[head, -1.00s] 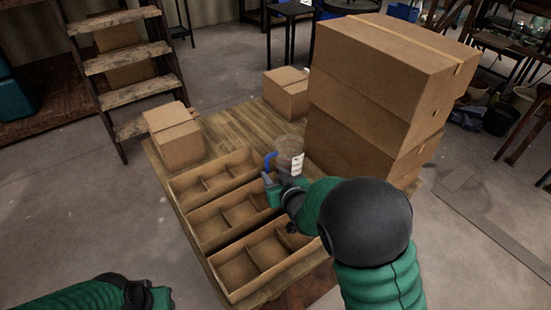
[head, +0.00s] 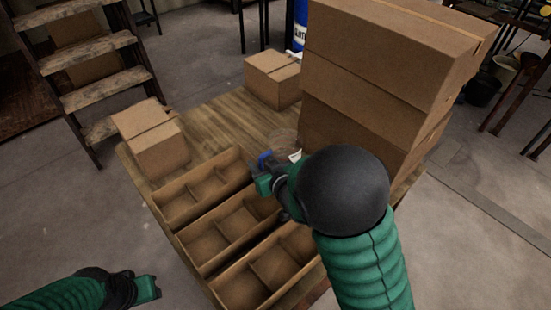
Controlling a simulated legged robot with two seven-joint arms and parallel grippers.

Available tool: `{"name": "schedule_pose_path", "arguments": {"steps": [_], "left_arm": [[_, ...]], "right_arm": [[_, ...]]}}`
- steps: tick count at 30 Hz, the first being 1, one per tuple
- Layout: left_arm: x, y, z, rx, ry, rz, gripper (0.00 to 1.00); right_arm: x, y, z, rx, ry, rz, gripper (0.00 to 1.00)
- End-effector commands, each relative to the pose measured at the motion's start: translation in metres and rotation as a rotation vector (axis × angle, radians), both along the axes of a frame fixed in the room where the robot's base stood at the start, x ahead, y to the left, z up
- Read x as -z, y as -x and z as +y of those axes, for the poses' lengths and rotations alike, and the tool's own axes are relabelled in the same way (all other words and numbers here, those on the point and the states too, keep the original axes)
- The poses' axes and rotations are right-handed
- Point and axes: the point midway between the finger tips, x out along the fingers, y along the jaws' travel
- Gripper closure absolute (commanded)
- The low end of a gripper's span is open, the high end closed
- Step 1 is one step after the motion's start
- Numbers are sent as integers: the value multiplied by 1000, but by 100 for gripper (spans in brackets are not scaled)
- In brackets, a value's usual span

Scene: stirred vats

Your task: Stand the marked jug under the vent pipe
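The jug (head: 284,137) is clear, with a blue handle and a white label. It stands on the wooden table just left of the tall box stack, and my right arm hides its lower part. My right gripper (head: 264,183) is at the near side of the jug, close to the blue handle. The view does not show whether its fingers are around the handle or how far they are apart. My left gripper (head: 148,288) is low at the left, away from the table, and its finger gap cannot be made out. I cannot make out a vent pipe.
Open divided cardboard trays (head: 190,207) fill the near left of the wooden table (head: 222,118). A tall stack of cartons (head: 385,75) stands at the right. Small cartons stand at the left (head: 155,140) and back (head: 272,78). A wooden stepladder (head: 95,70) is beyond.

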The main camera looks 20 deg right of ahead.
Motion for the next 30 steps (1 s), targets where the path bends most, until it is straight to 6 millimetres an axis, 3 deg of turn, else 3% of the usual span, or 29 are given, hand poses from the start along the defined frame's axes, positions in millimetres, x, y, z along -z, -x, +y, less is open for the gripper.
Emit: {"name": "schedule_pose_path", "arguments": {"steps": [1,9,30], "left_arm": [[0,0,0,1,0,0,64],[0,0,0,1,0,0,64],[0,0,0,1,0,0,64]], "right_arm": [[0,-1,0,1,0,1,68],[1,-3,5,0,7,4,100],[1,-3,4,0,6,2,100]]}}
